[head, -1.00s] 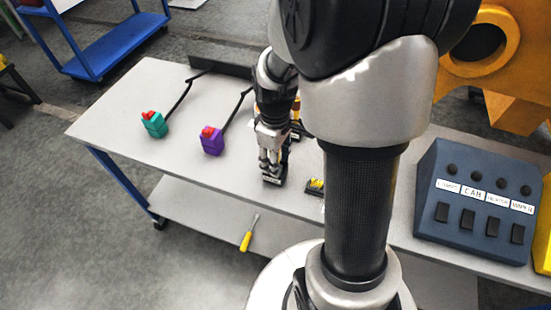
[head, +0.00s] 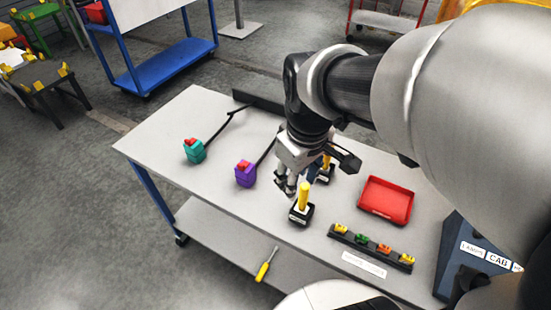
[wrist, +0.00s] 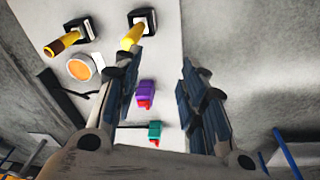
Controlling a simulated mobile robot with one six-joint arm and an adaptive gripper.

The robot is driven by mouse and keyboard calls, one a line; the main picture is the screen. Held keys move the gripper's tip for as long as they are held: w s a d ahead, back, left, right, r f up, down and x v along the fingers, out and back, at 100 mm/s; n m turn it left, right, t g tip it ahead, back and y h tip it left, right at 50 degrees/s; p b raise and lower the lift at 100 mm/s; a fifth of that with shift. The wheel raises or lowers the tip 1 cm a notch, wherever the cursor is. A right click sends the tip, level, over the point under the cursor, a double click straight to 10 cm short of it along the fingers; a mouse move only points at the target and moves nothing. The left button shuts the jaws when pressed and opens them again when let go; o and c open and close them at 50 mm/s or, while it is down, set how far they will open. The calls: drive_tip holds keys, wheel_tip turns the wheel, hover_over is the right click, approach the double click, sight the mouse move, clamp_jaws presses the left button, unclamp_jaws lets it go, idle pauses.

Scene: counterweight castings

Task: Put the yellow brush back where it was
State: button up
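A yellow upright handle, probably the yellow brush (head: 303,197), stands in a black base near the front edge of the grey table. A second yellow-handled thing (head: 327,163) stands in a black base behind it, partly hidden by my gripper. Both show in the wrist view, one plain yellow (wrist: 132,37) and one with a brown end (wrist: 62,43). No bristles can be made out. My gripper (head: 288,187) is just left of and behind the front handle, seemingly apart from it. In the wrist view its fingers (wrist: 160,75) are spread with nothing between them.
A teal block (head: 195,151) and a purple block (head: 245,173), each with a red top, stand at left. A red tray (head: 386,200) and a dark strip (head: 372,247) with small coloured pieces lie at right. A yellow-handled screwdriver (head: 265,266) lies below the tabletop.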

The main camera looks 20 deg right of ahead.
drive_tip(key=s+a+r+m+t, duration=0.2)
drive_tip(key=s+a, duration=0.3)
drive_tip(key=s, duration=0.4)
drive_tip(key=shift+a+r+m+t, duration=0.2)
drive_tip(key=shift+r+m+t, duration=0.2)
drive_tip(key=shift+r+m, duration=0.45)
drive_tip(key=shift+d, duration=0.1)
